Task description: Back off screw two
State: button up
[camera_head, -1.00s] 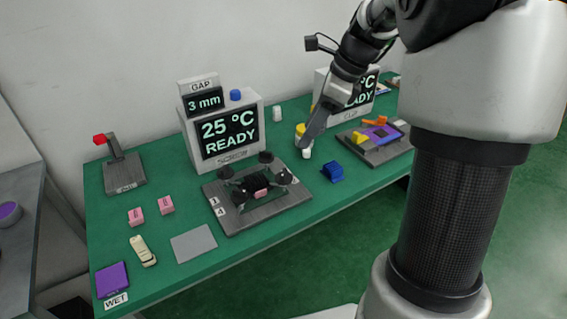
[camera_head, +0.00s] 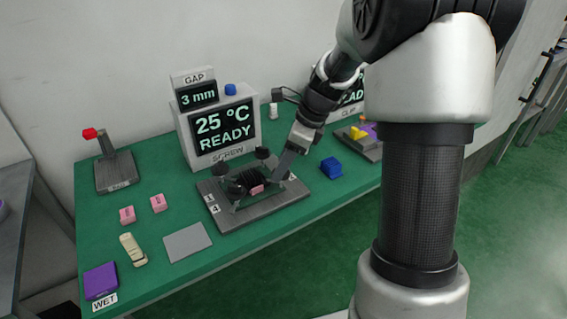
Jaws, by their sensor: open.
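The screw fixture (camera_head: 250,219) is a dark grey plate with a dark ribbed block (camera_head: 246,179) at its centre. Black round screw knobs stand around the block: one at back left (camera_head: 220,170), one at back right (camera_head: 262,153) and one at front left (camera_head: 239,191).
Behind stands a display (camera_head: 226,133) reading 25 °C READY, with a 3 mm GAP box (camera_head: 196,92) on top. A blue block (camera_head: 331,168) lies close right of my gripper. A red-tipped lever (camera_head: 112,160), pink blocks (camera_head: 127,215) and a grey pad (camera_head: 187,242) are left.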

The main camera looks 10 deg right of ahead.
jog(key=c, duration=1)
jog(key=shift+c, duration=0.2)
